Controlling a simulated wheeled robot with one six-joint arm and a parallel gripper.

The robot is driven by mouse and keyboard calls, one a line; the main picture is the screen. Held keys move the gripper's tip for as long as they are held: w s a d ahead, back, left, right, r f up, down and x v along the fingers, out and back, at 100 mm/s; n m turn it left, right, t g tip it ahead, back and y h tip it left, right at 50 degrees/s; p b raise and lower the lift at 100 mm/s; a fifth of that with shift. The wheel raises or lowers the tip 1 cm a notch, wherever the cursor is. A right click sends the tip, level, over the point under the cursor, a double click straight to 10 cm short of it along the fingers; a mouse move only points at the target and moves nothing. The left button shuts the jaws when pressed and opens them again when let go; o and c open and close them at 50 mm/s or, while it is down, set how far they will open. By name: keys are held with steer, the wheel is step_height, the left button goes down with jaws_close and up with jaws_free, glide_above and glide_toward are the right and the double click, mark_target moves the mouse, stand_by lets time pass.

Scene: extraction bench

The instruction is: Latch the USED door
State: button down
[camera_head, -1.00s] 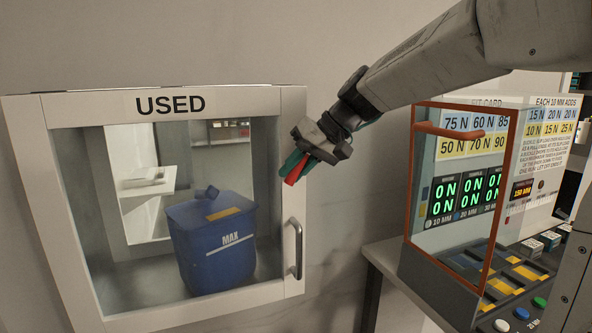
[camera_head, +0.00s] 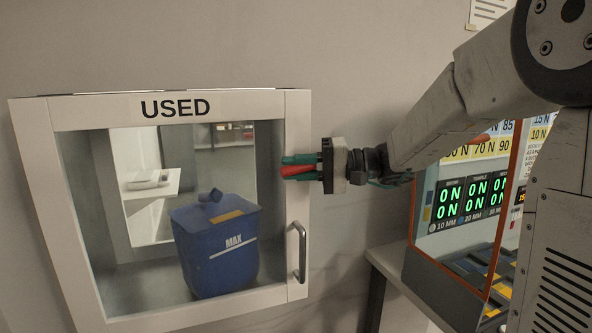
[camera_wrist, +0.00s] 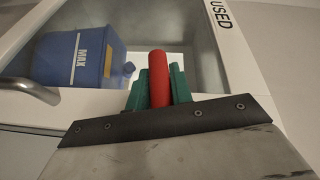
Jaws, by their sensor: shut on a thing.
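The USED door (camera_head: 297,215) is a white frame around a clear pane, with the label USED along its top. It looks closed or nearly closed; I cannot tell if it is latched. Its metal bar handle (camera_head: 298,250) is low on the right side and also shows at the left of the wrist view (camera_wrist: 30,88). My gripper (camera_head: 298,169) is level, above the handle, in front of the door's right edge. Its green fingers are shut on a red rod (camera_wrist: 158,80), which points towards the door. I cannot tell whether the rod touches it.
Behind the pane stands a blue lidded bin (camera_head: 216,245) marked MAX. To the right is a bench (camera_head: 385,262) with an orange-framed machine (camera_head: 470,200) and lit displays. Bare wall lies between the cabinet and the machine.

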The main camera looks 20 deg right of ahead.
steer(key=shift+r+y, duration=0.15)
steer(key=shift+y, duration=0.35)
steer(key=shift+m+t, duration=0.3)
steer(key=c, duration=1.3)
jaws_free()
